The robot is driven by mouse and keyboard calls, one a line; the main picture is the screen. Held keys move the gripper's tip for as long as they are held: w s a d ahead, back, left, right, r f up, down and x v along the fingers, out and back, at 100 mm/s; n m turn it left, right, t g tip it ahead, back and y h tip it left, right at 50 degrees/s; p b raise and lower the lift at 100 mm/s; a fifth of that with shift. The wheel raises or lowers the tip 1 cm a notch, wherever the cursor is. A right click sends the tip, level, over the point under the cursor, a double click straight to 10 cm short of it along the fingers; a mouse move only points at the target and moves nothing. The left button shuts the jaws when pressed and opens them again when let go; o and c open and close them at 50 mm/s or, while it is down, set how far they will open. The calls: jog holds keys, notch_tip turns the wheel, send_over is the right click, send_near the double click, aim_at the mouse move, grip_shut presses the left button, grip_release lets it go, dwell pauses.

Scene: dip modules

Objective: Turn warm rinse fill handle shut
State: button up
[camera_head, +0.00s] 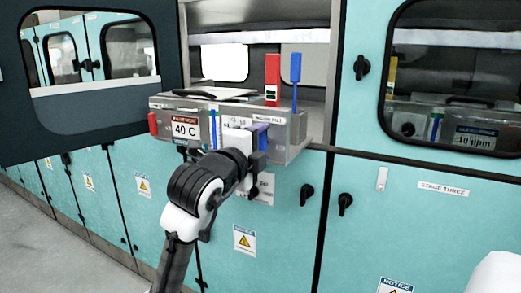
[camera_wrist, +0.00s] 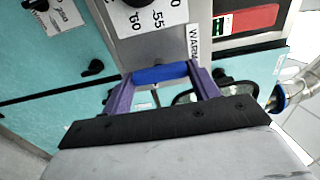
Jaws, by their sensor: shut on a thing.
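My gripper (camera_wrist: 162,80) shows in the wrist view with its purple fingers closed on the ends of a short blue handle (camera_wrist: 160,73). A label reading "WARM" (camera_wrist: 193,45), partly cut off, stands beside this handle, on the front of the grey module. In the head view my gripper (camera_head: 258,143) is at the right part of the front of the metal module (camera_head: 170,128), and my wrist hides much of that face. The held handle is mostly hidden there. How far the handle is turned cannot be told.
A red upright piece (camera_head: 272,78) and a blue upright lever (camera_head: 295,72) stand at the module's right top. A "40 C" label (camera_head: 185,128) is on its front. A glazed door (camera_head: 95,60) stands open at left. Black knobs (camera_head: 345,203) stick out from the teal panels.

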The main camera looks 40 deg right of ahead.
jog(key=shift+s, duration=0.1)
dwell(0.3)
jog(key=o, duration=1)
jog(key=b+v, duration=0.2)
jog(key=v, duration=1.1)
jog(key=shift+a, duration=0.35)
